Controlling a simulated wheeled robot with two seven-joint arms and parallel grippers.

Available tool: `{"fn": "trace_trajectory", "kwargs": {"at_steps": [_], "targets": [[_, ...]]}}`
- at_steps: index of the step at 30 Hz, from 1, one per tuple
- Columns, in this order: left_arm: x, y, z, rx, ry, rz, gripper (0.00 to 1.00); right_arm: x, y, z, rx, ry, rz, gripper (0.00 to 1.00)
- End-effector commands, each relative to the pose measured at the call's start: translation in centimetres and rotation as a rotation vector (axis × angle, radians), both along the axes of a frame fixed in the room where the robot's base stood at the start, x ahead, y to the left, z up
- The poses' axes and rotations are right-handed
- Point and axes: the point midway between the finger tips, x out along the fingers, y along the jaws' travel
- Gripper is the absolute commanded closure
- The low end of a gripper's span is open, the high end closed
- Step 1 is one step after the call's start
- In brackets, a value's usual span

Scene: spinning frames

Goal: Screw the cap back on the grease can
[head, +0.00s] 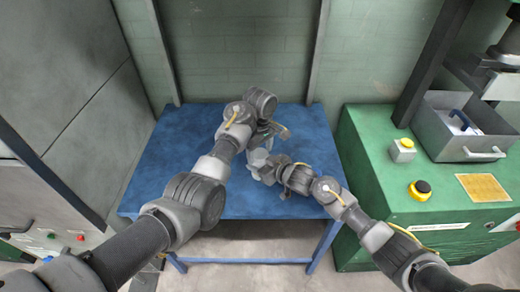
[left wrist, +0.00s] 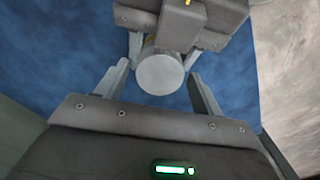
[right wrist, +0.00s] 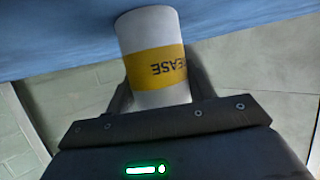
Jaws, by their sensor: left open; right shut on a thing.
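The grease can (right wrist: 150,95) is white with a yellow band lettered "EASE" in the right wrist view. My right gripper (right wrist: 160,72) is shut on its sides. In the left wrist view the can's end shows as a pale round disc (left wrist: 160,75), with the right gripper (left wrist: 165,45) behind it. My left gripper (left wrist: 160,82) is open, its fingers on either side of the disc and apart from it. I cannot tell whether this disc is the cap or the bare can top. In the head view a pale part of the can (head: 258,157) shows between both grippers, mostly hidden.
The blue table (head: 160,165) is otherwise clear around my arms. A green machine (head: 365,165) with a grey metal bin (head: 455,135), a yellow button (head: 407,143) and a black-topped knob (head: 420,189) stands at the right. A wall backs the table.

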Motion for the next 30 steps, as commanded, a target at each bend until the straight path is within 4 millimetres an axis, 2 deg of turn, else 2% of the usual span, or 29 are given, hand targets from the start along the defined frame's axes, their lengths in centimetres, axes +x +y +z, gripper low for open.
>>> {"fn": "trace_trajectory", "kwargs": {"at_steps": [1, 11, 14, 16, 24, 27, 30], "targets": [[-0.01, -0.01, 0.0, 0.0, 0.0, 0.0, 0.37, -0.01, 0.01, 0.0, 0.0, 0.0, 0.0, 1.0], [-0.01, -0.01, 0.02, 0.0, 0.0, 0.0, 0.78, 0.0, 0.0, 0.0, 0.0, 0.0, 0.0, 1.0], [-0.01, -0.01, 0.02, 0.0, 0.0, -0.015, 0.79, 0.0, 0.0, 0.0, 0.0, 0.0, 0.0, 1.0], [-0.01, -0.02, 0.02, 0.0, 0.0, -0.09, 0.79, -0.01, 0.01, 0.0, 0.0, 0.0, 0.0, 1.0], [-0.01, -0.03, -0.04, -0.001, 0.001, -0.671, 0.79, 0.0, 0.0, 0.0, 0.0, 0.0, 0.0, 1.0], [-0.01, -0.03, -0.04, -0.002, 0.001, -0.802, 0.79, 0.0, 0.0, 0.0, 0.0, 0.0, 0.0, 1.0], [-0.02, -0.02, -0.05, -0.001, 0.001, -0.852, 0.79, 0.01, 0.01, 0.0, 0.0, 0.0, 0.0, 1.0]]}}
